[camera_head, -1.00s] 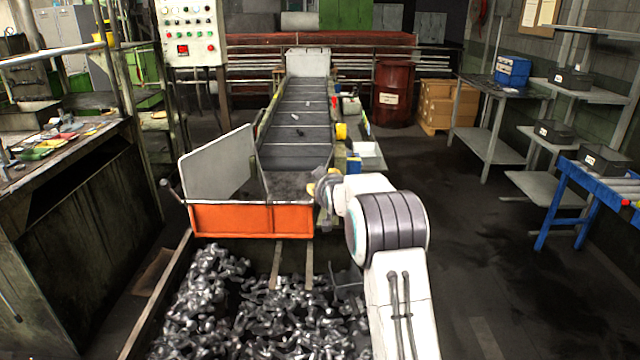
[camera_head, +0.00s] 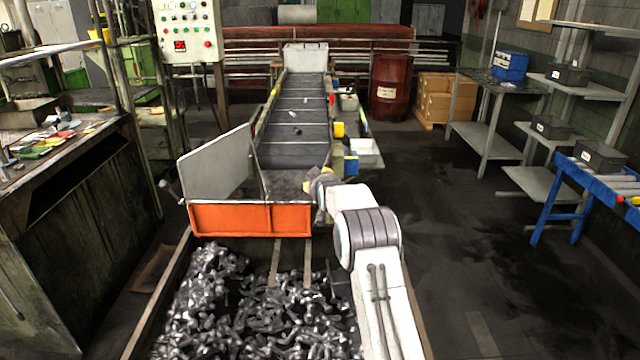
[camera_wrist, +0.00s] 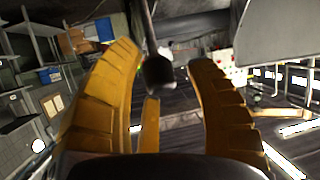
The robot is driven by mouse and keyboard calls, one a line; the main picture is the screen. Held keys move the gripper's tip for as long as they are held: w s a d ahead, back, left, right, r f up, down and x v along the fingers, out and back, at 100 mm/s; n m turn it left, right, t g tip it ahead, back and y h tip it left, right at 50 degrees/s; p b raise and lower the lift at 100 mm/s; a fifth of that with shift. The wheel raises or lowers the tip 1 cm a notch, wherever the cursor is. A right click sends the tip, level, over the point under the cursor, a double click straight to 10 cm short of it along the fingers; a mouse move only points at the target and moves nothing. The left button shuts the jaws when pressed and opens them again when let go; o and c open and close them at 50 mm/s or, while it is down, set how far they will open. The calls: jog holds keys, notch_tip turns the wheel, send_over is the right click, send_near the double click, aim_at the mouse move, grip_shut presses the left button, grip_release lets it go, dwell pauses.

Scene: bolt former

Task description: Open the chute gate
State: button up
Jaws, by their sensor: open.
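The chute's orange front panel (camera_head: 250,219) stands upright at the near end of the conveyor, above the bolt bin. A pale grey plate (camera_head: 216,168) leans beside its left half. A short rod with a knob (camera_head: 164,184) sticks out at the panel's left side. My gripper (camera_head: 320,184) is at the panel's right end, small and partly hidden by my arm. In the wrist view my gripper (camera_wrist: 162,58) has its yellow fingers spread. A dark rod with a rounded end (camera_wrist: 159,70) shows between the fingers; I see no finger touching it.
A bin of loose bolts (camera_head: 260,305) lies below the panel. The conveyor (camera_head: 292,125) runs back with a few parts on it. A workbench (camera_head: 70,180) stands left and a blue stand (camera_head: 590,185) right. The floor (camera_head: 460,240) right of my arm is clear.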

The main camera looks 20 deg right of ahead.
jog(key=shift+c, duration=0.2)
jog(key=c, duration=0.6)
jog(key=shift+r, duration=0.2)
grip_shut()
